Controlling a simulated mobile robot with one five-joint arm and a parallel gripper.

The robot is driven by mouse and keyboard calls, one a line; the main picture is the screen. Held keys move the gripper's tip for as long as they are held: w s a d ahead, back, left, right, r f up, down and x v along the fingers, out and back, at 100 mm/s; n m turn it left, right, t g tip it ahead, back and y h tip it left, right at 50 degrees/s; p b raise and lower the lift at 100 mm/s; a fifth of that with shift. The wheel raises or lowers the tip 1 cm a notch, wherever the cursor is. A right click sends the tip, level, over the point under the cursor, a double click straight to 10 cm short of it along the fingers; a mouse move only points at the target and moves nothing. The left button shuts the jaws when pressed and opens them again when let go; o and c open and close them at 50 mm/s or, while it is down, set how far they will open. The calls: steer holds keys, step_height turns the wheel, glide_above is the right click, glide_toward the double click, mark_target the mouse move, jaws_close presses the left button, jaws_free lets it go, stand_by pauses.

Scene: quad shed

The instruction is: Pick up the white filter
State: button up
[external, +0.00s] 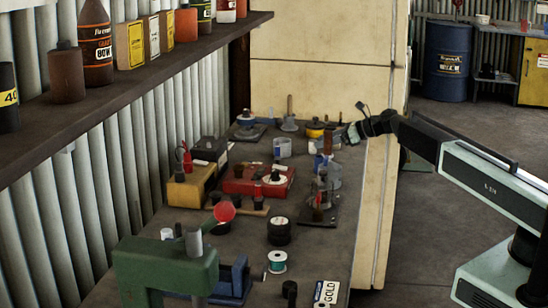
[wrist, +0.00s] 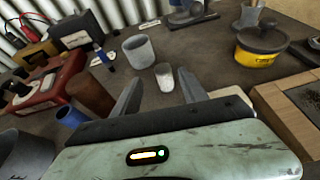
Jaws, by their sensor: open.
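A small white cylinder (wrist: 165,78), which looks like the white filter, stands on the bench in the wrist view. It is ahead of my gripper (wrist: 160,84), in the gap between the two fingers. My gripper is open and nothing is held in it. In the external view my gripper (external: 352,131) is over the right edge of the bench, near the far end. I cannot make out the filter clearly there. A wider pale grey cup (wrist: 139,51) stands just behind and left of the filter, and it also shows in the external view (external: 282,148).
A yellow tub with a dark lid (wrist: 262,42) stands to the right. A brown cylinder (wrist: 91,96) and a blue cup (wrist: 72,117) are close on the left. A red box (wrist: 48,80) stands farther left. Bare bench lies between the filter and the yellow tub.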

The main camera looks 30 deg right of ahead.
mark_target(305, 152)
steer(key=b+x, duration=0.1)
steer(key=x, duration=0.1)
steer(key=b+x, duration=0.1)
steer(key=x, duration=0.4)
steer(key=shift+w+f+b, duration=0.1)
steer(key=shift+w+b, duration=0.3)
steer(key=shift+w, duration=0.1)
jaws_close()
